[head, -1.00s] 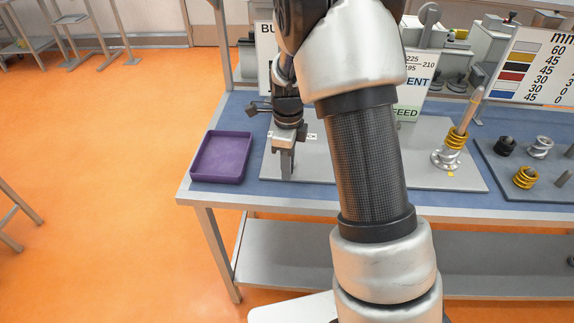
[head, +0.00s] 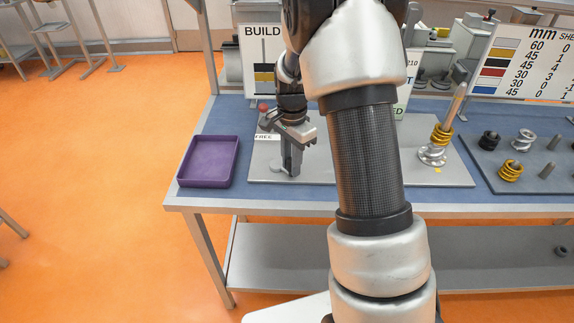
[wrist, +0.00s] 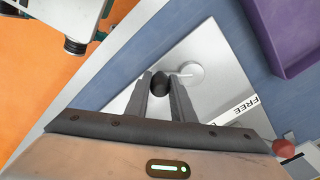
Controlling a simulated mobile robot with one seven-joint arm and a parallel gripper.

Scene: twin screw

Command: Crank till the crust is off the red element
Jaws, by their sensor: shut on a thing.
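My gripper (head: 291,166) is low over the grey base plate (head: 330,176), partly hidden by my own arm. In the wrist view my gripper (wrist: 161,84) points down with its fingers close about a dark rounded knob (wrist: 160,83), shut on it. A pale round disc (wrist: 189,74) lies just right of the knob. A small red ball (wrist: 283,148) shows at the lower right; it also shows in the head view (head: 263,107), beside my wrist. I cannot make out a red element or its crust.
A purple tray (head: 181,180) stands at the left table edge. A silver spool with yellow coils (head: 440,138) and an upright rod stands right. A dark board (head: 486,172) carries several parts. A FREE label (head: 265,137) lies on the plate.

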